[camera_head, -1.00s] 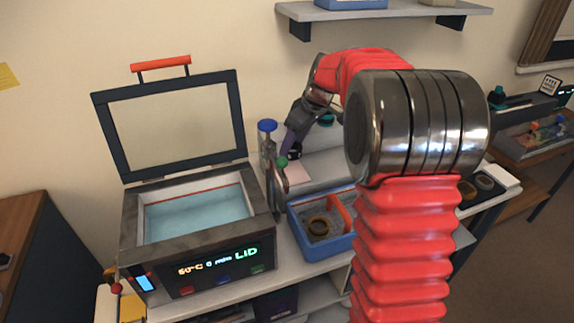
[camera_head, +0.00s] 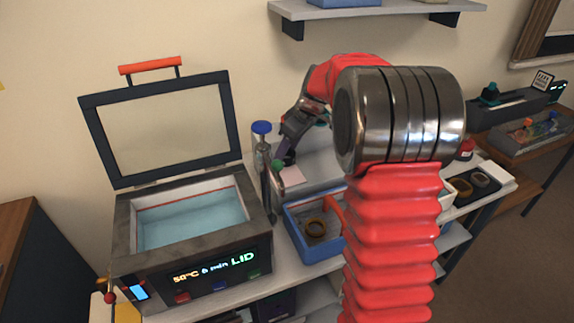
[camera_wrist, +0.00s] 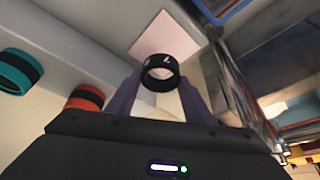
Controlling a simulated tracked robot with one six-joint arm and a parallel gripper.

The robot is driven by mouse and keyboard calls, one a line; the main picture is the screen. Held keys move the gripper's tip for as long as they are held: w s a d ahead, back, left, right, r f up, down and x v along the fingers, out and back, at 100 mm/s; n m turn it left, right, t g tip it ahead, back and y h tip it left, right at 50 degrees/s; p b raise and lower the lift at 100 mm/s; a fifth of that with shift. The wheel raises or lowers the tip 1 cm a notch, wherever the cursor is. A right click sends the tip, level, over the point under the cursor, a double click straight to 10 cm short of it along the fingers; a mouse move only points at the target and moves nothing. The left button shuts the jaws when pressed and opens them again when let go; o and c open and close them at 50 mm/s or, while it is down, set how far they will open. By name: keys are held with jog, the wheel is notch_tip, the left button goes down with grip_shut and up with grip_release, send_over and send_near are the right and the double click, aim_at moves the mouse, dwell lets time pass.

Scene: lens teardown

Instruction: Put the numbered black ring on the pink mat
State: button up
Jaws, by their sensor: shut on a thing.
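My gripper (camera_wrist: 160,92) is shut on the numbered black ring (camera_wrist: 158,86), which shows pale marks on its band and sits between the two purple fingers. In the head view my gripper (camera_head: 285,160) hangs over the bench behind the blue bin, and the ring is a small dark shape there. The pink mat (camera_wrist: 160,32) lies beyond the ring in the wrist view, and the ring overlaps its near edge in the picture. The mat also shows in the head view (camera_head: 293,177), just below the gripper, partly hidden. The ring appears held above the bench, apart from the mat.
A heated bath with a raised lid (camera_head: 135,215) stands left. A blue-capped bottle (camera_head: 262,140) and a green-knobbed stand (camera_head: 277,168) are close to my gripper. A blue bin (camera_head: 318,268) holds a brass ring. Teal-black (camera_wrist: 14,72) and orange-black rings (camera_wrist: 85,98) show in the wrist view.

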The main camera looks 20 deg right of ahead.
jog(key=shift+f, duration=0.2)
jog(key=shift+f, duration=2.5)
jog(key=o, duration=1)
jog(key=shift+o, duration=0.2)
jog(key=v, duration=1.2)
jog(key=shift+s, duration=0.2)
